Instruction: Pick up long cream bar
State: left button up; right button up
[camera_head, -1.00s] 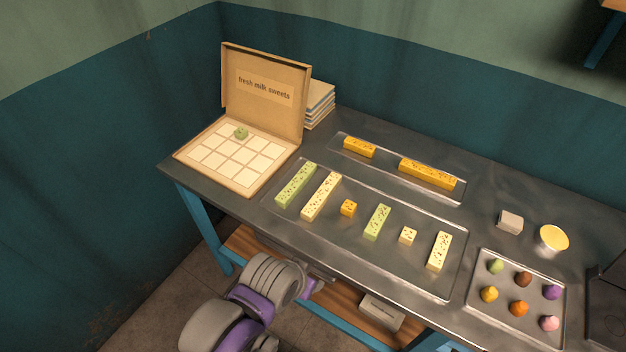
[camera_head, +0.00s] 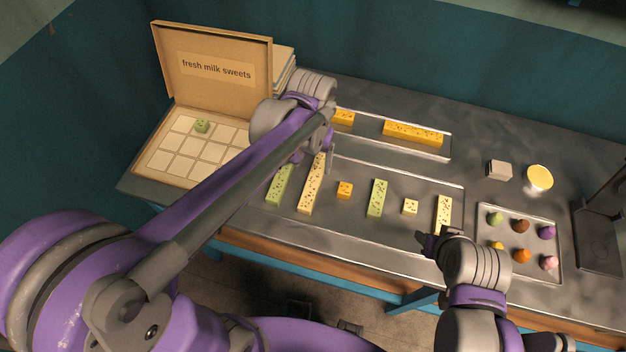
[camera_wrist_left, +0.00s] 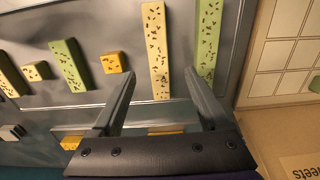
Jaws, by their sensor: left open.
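The long cream bar (camera_head: 312,185), speckled brown, lies on the front metal tray between a long green bar (camera_head: 279,187) and an orange cube (camera_head: 344,190). My left gripper (camera_head: 319,158) is above its far end, and the wrist hides part of the tray. In the left wrist view the open, empty fingers (camera_wrist_left: 158,80) are on either side of the line of the cream bar (camera_wrist_left: 157,45); whether they touch it cannot be told. My right gripper (camera_head: 430,243) is beside the short cream bar (camera_head: 443,214) at the front right; its jaws are unclear.
A short green bar (camera_head: 376,198) and a cream cube (camera_head: 410,207) share the front tray. Orange bars (camera_head: 413,133) lie in the rear tray. The open sweets box (camera_head: 160,165) at left holds a green cube (camera_head: 202,126). A tray of coloured balls (camera_head: 520,226) is at right.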

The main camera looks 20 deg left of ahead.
aim_at(314, 180)
pick_arm(q)
notch_tip(314, 180, down, 3)
jog(key=shift+s+d+r, duration=0.1)
jog(key=shift+d+r, duration=0.05)
jog(key=f, duration=0.5)
jog(key=shift+w, duration=0.25)
grip_shut()
